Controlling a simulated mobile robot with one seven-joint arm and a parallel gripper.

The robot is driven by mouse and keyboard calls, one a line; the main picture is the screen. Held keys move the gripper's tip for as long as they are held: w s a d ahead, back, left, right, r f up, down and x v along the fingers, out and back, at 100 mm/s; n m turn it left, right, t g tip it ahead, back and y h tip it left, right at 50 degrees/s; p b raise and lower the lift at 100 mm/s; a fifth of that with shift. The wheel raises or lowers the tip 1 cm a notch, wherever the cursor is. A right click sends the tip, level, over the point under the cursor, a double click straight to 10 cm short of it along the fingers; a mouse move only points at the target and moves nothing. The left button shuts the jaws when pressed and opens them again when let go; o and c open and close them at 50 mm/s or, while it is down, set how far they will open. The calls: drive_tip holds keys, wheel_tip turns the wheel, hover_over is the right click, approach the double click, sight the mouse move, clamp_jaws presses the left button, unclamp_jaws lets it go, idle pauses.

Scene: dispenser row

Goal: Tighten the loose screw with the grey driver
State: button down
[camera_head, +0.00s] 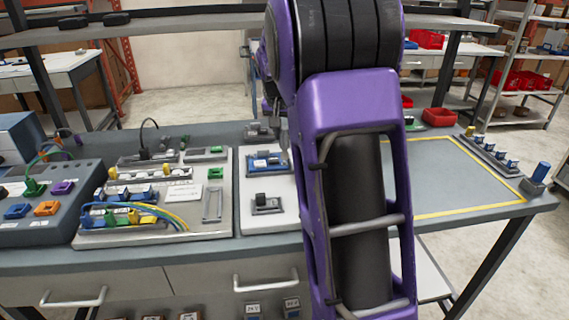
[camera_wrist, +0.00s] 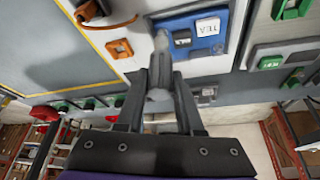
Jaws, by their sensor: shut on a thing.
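In the wrist view my gripper (camera_wrist: 159,82) is shut on the grey driver (camera_wrist: 160,58). The driver sticks out beyond the fingertips, with its narrow end close to the edge of a blue block (camera_wrist: 210,30) that carries a white label and a black part. I cannot tell whether the driver touches anything. The blue block also shows in the head view on a pale panel (camera_head: 256,220), left of my arm. In the head view my gripper is mostly hidden behind my arm. I cannot make out the loose screw in either view.
A pale board (camera_head: 218,220) with connectors and coloured wires lies left of the panel, beside a dark sloped console (camera_head: 60,225). A yellow-outlined area (camera_head: 440,185) on the right looks clear. A row of small parts (camera_head: 495,155) and a blue cylinder (camera_head: 541,172) stand beyond it.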

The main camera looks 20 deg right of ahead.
drive_tip(key=n, duration=0.2)
drive_tip(key=n+y, duration=0.1)
drive_tip(key=n, duration=0.1)
drive_tip(key=shift+d+n+t+y+p, duration=0.1)
drive_tip(key=shift+n+t+y+p, duration=0.2)
drive_tip(key=shift+t+p, duration=0.1)
drive_tip(key=n+y, duration=0.2)
drive_tip(key=n, duration=0.2)
drive_tip(key=shift+n, duration=0.3)
drive_tip(key=n+y+p, duration=0.1)
drive_tip(key=n, duration=0.3)
drive_tip(key=shift+r+y, duration=0.1)
drive_tip(key=shift+y, duration=0.2)
drive_tip(key=n+p, duration=0.1)
drive_tip(key=n, duration=0.1)
drive_tip(key=n+g+y+p, duration=0.1)
drive_tip(key=n, duration=0.1)
drive_tip(key=shift+w+r+p, duration=0.1)
drive_tip(key=shift+r+p, duration=0.1)
drive_tip(key=shift+p, duration=0.1)
drive_tip(key=n+g+y+p, duration=0.1)
drive_tip(key=n+p, duration=0.1)
drive_tip(key=shift+n, duration=0.3)
drive_tip(key=shift+f+n+g, duration=0.3)
drive_tip(key=shift+n+g, duration=0.1)
drive_tip(key=shift+n, duration=0.1)
